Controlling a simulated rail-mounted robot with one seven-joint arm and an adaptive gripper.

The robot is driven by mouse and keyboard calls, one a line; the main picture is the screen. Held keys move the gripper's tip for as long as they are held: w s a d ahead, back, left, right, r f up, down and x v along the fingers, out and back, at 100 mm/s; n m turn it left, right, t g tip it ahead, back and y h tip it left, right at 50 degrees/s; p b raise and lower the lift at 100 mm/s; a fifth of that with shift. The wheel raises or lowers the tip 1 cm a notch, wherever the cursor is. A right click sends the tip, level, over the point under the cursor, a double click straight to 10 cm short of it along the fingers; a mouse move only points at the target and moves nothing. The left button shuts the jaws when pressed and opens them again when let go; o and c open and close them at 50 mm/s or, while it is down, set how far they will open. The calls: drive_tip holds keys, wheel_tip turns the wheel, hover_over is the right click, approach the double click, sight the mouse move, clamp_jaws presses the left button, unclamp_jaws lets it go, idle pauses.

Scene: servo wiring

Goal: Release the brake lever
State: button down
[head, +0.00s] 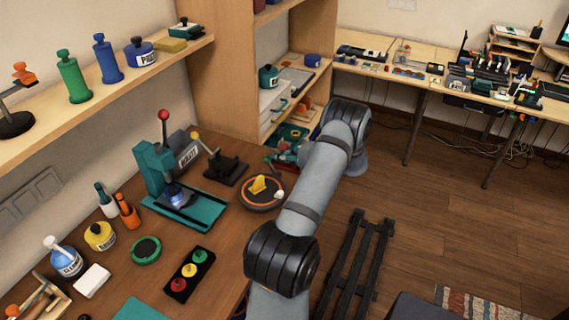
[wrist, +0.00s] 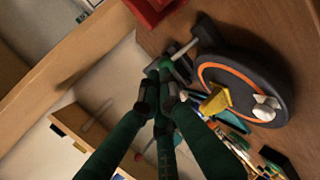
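The turntable, a dark round disc with an orange ring (head: 262,205), stands on the wooden bench near its right edge and also shows at the right in the wrist view (wrist: 290,92). It carries a yellow wedge (head: 260,184) and a small white knob (head: 278,194). My gripper (head: 291,153) is just beyond the disc, low over the bench edge. In the wrist view its dark green fingers (wrist: 160,72) come together at the tips. A short grey bar with a dark end (wrist: 205,32), perhaps the brake lever, lies just past them. I cannot tell whether they touch it.
A wooden shelf unit (head: 225,70) rises behind. The floor at right is mostly open.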

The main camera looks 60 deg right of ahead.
drive_tip(key=shift+r+p, duration=0.5)
drive_tip(key=shift+r, duration=0.2)
drive_tip(key=shift+w+a, duration=0.1)
drive_tip(key=w+r+v, duration=0.1)
drive_tip(key=r+v, duration=0.1)
drive_tip(key=v, duration=1.1)
drive_tip(key=shift+r, duration=0.55)
drive_tip(key=shift+s, duration=0.1)
